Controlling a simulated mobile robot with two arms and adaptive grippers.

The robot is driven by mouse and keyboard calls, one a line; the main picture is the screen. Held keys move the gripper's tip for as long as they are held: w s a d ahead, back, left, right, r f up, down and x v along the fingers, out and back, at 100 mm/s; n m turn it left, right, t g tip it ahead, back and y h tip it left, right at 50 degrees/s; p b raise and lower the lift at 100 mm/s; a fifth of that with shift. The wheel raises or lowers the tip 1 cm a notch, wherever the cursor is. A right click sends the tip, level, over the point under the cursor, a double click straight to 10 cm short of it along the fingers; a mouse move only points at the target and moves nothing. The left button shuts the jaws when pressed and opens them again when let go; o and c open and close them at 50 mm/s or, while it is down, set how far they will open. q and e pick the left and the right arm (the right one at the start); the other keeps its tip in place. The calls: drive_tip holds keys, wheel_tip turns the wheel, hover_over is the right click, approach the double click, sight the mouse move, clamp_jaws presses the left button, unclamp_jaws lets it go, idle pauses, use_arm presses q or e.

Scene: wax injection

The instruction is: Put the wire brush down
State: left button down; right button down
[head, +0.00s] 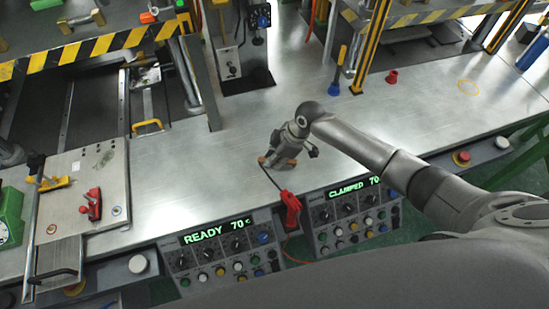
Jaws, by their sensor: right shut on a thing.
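My right gripper (283,162) is low over the middle of the steel bench (200,170), near its front edge. It is shut on the wire brush (264,160). Only small brown, wood-coloured parts of the brush show beside the fingers; the bristles are hidden or too small to make out. I cannot tell whether the brush touches the bench top. My left gripper is out of view.
A red-handled tool (290,207) with a thin dark rod lies at the front edge, its rod close to my right gripper. Control panels (225,250) line the front. A blue and yellow tool (336,75) and red cup (391,77) stand farther back. The bench right of them is clear.

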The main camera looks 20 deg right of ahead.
sight(289, 161)
drive_tip(key=shift+s+f, duration=0.25)
drive_tip(key=shift+f, duration=0.2)
drive_tip(key=c, duration=1.4)
unclamp_jaws()
drive_tip(key=shift+s+f, duration=0.2)
drive_tip(key=shift+w+f, duration=0.1)
drive_tip(key=shift+f, duration=0.05)
drive_tip(key=shift+r, duration=0.4)
drive_tip(key=v, duration=0.4)
drive_tip(key=b+v, duration=0.1)
drive_tip(key=v, duration=0.8)
drive_tip(key=shift+w+a, duration=0.15)
drive_tip(key=shift+w, duration=0.25)
